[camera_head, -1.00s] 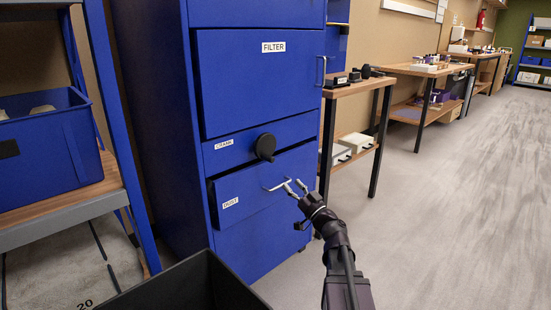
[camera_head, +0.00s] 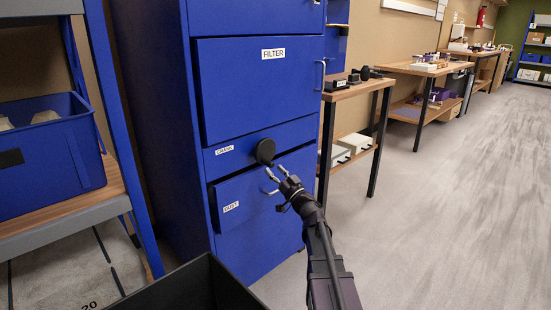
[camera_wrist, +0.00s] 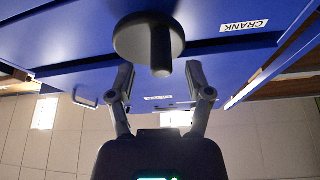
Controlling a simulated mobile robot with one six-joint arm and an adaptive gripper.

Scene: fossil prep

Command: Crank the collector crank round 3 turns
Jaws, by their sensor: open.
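The collector crank (camera_head: 265,151) is a black round disc on the front of the blue cabinet, to the right of a white CRANK label (camera_head: 224,150). In the wrist view the crank disc (camera_wrist: 133,38) shows close up, with its black handle peg (camera_wrist: 161,52) sticking out from it. My gripper (camera_head: 272,172) is just below the crank in the head view. Its two fingers are spread apart and empty. In the wrist view the fingertips (camera_wrist: 166,92) lie on either side of a line just below the peg's end, apart from it.
Below the crank is a slightly open drawer labelled DUST (camera_head: 231,207), close to my gripper. The FILTER door (camera_head: 262,85) with a side handle is above. A blue bin (camera_head: 50,150) sits on the left shelf. The floor on the right (camera_head: 440,210) is clear.

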